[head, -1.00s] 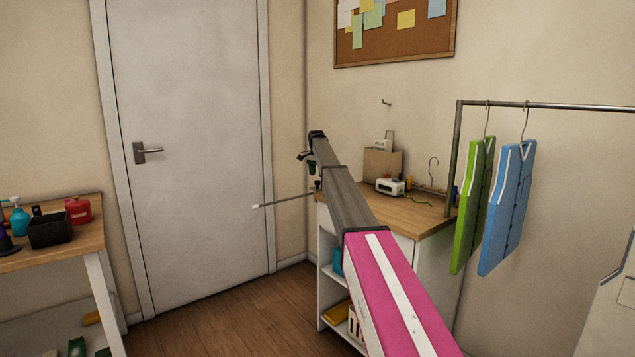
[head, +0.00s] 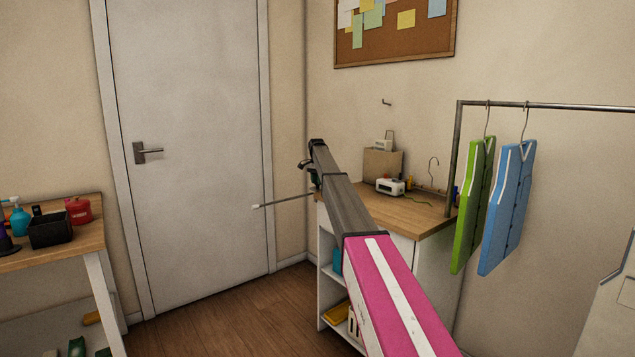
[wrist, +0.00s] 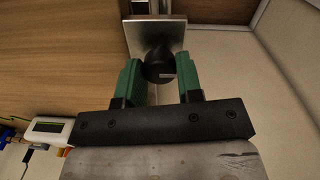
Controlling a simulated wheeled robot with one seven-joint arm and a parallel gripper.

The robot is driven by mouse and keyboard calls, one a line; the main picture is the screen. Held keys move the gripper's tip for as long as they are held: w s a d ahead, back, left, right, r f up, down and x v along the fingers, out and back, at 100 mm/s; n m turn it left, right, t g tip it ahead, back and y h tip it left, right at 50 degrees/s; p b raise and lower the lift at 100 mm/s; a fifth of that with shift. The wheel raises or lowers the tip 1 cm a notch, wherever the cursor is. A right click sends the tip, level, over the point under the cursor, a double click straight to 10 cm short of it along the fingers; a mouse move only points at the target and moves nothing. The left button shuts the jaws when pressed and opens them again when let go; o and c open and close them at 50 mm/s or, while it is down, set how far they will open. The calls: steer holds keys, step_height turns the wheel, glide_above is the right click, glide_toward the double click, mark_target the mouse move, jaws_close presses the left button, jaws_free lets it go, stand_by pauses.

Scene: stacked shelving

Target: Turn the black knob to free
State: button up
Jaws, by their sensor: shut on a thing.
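The black knob (wrist: 159,68) is in the upper middle of the wrist view, on a grey metal plate (wrist: 172,33). It has a pale mark on its face. My gripper (wrist: 160,78) has green fingers, one on each side of the knob, and is shut on it. In the head view my gripper (head: 313,179) is small at the far end of my arm, by the left edge of the wooden bench top. The knob cannot be made out in the head view.
A thin rod (head: 285,200) with a white tip sticks out left from near my gripper. A white device with a display (head: 390,186) stands on the bench top (head: 425,216). Green (head: 472,205) and blue boards (head: 508,205) hang from a rail at right.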

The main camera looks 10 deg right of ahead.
steer(key=shift+n, duration=0.3)
steer(key=n, duration=0.3)
steer(key=shift+n, duration=0.4)
steer(key=n, duration=0.4)
steer(key=shift+n, duration=0.3)
steer(key=n, duration=0.4)
steer(key=shift+t, duration=0.3)
steer(key=n, duration=0.4)
steer(key=shift+n, duration=0.6)
steer(key=o, duration=0.9)
steer(key=shift+r, duration=0.1)
